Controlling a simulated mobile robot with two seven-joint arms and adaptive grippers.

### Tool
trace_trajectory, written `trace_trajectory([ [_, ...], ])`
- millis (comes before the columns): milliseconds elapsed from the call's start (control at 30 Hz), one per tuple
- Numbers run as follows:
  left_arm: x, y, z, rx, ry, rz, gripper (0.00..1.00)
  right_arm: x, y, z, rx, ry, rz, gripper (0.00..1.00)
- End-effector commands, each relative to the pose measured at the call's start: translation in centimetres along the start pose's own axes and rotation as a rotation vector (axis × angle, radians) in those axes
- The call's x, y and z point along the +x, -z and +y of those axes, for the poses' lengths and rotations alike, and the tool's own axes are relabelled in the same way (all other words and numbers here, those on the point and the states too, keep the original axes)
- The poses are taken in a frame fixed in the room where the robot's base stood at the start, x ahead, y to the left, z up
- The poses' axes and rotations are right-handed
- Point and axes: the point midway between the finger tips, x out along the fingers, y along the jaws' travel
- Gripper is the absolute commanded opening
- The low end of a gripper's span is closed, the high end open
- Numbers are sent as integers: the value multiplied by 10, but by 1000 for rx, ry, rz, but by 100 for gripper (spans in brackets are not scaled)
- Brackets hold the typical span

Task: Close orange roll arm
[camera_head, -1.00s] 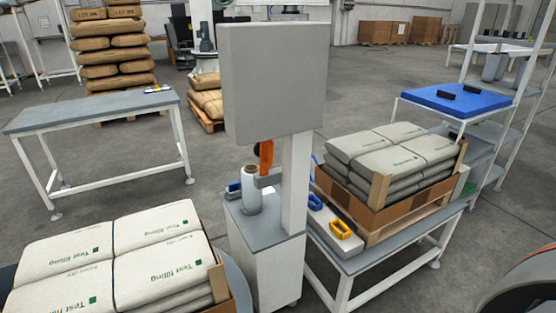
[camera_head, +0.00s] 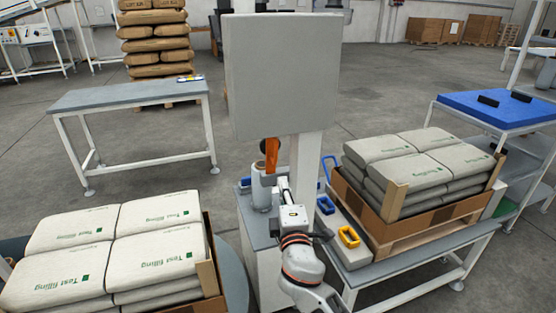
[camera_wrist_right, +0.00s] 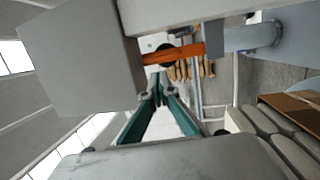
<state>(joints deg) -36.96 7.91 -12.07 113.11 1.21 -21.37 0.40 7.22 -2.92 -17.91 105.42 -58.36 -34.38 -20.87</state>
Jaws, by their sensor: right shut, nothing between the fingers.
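The orange roll arm (camera_head: 271,155) hangs upright below the big grey box, above the film roll (camera_head: 261,194) on the grey cabinet. In the right wrist view the orange arm (camera_wrist_right: 174,55) runs sideways between the grey box and the roll (camera_wrist_right: 252,37). My right gripper (camera_head: 283,181) is in front of the cabinet, just below and right of the orange arm. In the wrist view its fingertips (camera_wrist_right: 158,84) are together and empty, close to the orange arm; contact cannot be told. My left gripper is not in view.
The grey box (camera_head: 281,75) on its post (camera_head: 306,160) stands over the work spot. At right, a table carries a yellow handle (camera_head: 349,237), a blue handle (camera_head: 325,205) and a crate (camera_head: 425,215) of sacks. Sacks (camera_head: 155,215) stand at left.

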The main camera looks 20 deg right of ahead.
Motion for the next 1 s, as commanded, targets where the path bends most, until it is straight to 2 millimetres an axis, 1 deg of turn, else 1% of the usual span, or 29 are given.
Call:
trace_trajectory([
  [33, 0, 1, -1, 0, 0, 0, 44, 11, 0, 2, -2, -3, 0, 0],
  [300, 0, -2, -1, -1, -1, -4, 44, 64, 0, 1, 0, -1, 0, 0],
  [500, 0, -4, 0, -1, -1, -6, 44, 96, 0, 0, 0, 0, 0, 0],
  [700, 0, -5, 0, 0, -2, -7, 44, 112, 0, -1, 2, 1, 1, 0],
  [1000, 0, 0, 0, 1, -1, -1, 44, 115, 0, -1, 3, 2, 1, 0],
])
